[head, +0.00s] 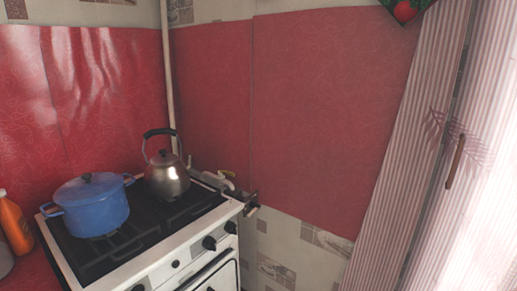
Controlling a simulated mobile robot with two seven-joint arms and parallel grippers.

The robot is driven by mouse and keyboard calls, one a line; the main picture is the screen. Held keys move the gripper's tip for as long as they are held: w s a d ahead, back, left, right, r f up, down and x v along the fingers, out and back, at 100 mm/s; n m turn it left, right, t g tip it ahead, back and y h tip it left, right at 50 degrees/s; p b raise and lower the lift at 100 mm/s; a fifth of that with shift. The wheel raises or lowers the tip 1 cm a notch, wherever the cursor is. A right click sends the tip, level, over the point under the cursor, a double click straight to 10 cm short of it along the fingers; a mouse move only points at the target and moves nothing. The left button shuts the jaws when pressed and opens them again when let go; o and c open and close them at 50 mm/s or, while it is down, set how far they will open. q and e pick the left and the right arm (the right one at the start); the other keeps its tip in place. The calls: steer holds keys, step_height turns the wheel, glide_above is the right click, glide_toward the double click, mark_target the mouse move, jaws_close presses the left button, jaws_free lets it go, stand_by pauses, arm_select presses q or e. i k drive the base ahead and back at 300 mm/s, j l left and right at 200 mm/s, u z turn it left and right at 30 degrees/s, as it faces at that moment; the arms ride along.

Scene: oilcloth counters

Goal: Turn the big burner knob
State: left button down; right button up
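The white stove (190,238) stands at the lower left, turned at an angle. Its front panel carries a row of dark knobs. One knob (231,227) is near the right corner, and another knob (209,243) is just left of it. A smaller dark knob (175,264) sits further left. One more knob (138,288) is cut by the bottom edge. I cannot tell which is the big burner knob, nor read any knob's setting. Neither of my grippers is in view.
A blue lidded pot (92,208) and a metal kettle (167,178) stand on the stove. An orange bottle (14,226) is left of it. A striped curtain (407,160) hangs at right. The oven handle (205,270) is below the knobs.

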mark_target(209, 243)
steer(key=i+l+u, duration=0.1)
steer(key=u, duration=0.25)
steer(key=i+l+u, duration=0.15)
steer(key=u, duration=0.2)
steer(key=i+l+u, duration=0.1)
steer(key=u, duration=0.25)
